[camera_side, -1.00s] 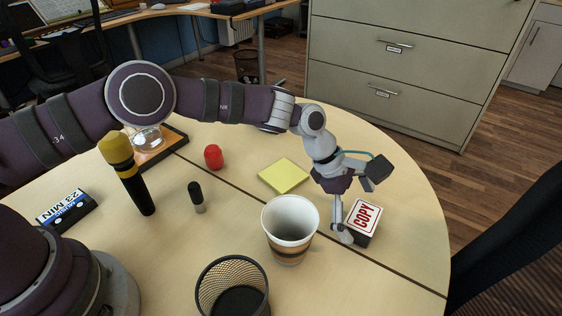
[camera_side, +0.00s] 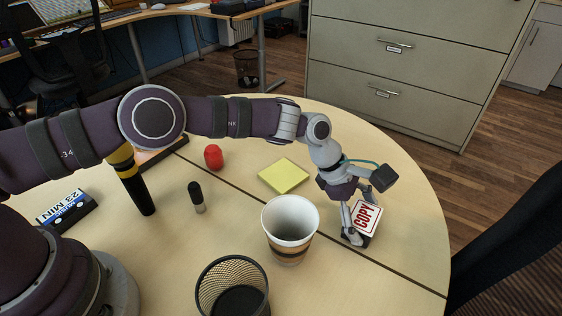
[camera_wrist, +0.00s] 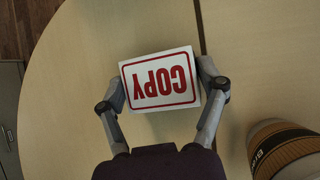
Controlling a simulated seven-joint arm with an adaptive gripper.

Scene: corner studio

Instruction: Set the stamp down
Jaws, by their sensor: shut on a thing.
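The stamp (camera_side: 367,217) is a dark block with a white top reading COPY in red inside a red border. It is at the right of the table in the side view. In the wrist view the stamp (camera_wrist: 160,80) sits between both fingers, its lettering upside down. My gripper (camera_side: 355,232) is shut on it, one finger against each short side in the wrist view. The stamp looks tilted in the side view. Whether its underside touches the table (camera_side: 410,250) is hard to tell.
A paper cup (camera_side: 290,232) stands close to the left of my gripper, and a mesh cup (camera_side: 232,290) is in front. The table's right edge is clear.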

